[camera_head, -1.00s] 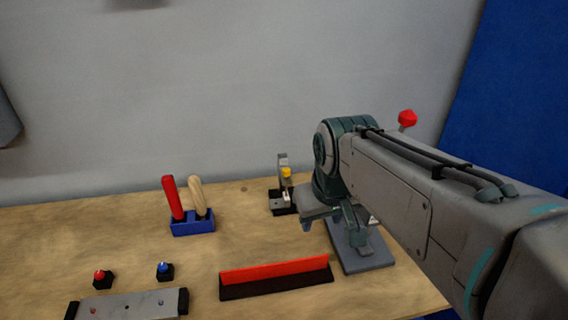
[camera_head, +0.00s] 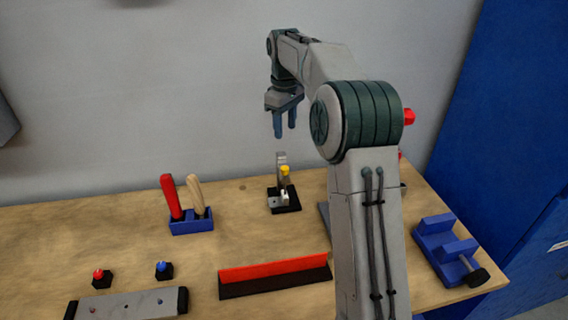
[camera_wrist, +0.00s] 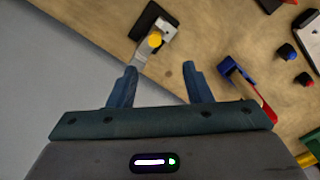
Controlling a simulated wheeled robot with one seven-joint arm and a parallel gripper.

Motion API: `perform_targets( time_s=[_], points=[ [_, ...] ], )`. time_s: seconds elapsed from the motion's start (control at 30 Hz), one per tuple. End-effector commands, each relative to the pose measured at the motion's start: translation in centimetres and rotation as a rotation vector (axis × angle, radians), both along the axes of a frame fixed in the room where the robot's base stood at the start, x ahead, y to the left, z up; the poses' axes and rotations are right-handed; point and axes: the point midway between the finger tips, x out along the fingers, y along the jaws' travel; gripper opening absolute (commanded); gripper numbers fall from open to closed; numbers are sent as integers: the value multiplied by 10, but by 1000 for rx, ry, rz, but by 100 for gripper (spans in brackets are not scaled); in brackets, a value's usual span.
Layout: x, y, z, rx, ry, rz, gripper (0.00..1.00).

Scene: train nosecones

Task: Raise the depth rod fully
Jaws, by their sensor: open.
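A small fixture (camera_head: 284,200) stands on the bench, with a black base, a grey upright post (camera_head: 281,163) and a yellow knob (camera_head: 285,170). I cannot tell for sure which part is the depth rod. My gripper (camera_head: 285,126) points down, open and empty, in the air above the fixture. In the wrist view the yellow knob (camera_wrist: 155,40) and the post lie just beyond the open fingers (camera_wrist: 160,68), apart from them. Behind my arm, a red knob (camera_head: 409,117) shows; what it belongs to is mostly hidden.
A blue holder (camera_head: 191,227) with a red handle and a wooden handle stands left of the fixture. A red strip on a black base (camera_head: 275,275) lies in front. A blue vise (camera_head: 447,250) sits at the right edge. Small red and blue buttons and a metal plate are front left.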

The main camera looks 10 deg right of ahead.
Motion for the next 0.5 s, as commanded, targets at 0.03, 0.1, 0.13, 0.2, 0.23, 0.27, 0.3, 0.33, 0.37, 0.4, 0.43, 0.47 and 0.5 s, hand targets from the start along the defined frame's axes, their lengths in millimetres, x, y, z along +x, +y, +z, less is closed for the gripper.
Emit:
perform_targets(
  time_s=[0.03,0.1,0.13,0.2,0.23,0.27,0.3,0.33,0.37,0.4,0.43,0.47,0.5],
  points=[
    [8,-1,-5,3,8,14,45],
    [14,-2,-9,6,14,28,45],
    [16,-3,-10,6,18,33,45],
    [18,-3,-13,8,21,41,45],
    [19,-3,-14,8,22,42,45],
    [19,-3,-16,9,23,43,45],
    [19,-3,-19,9,23,43,45],
    [19,-3,-22,8,23,43,45],
    [18,-4,-25,8,25,43,45],
    [19,-3,-31,9,24,43,45],
    [18,-4,-36,8,25,43,45],
    [18,-4,-42,8,25,43,45],
    [18,-4,-50,8,26,42,45]
  ],
)
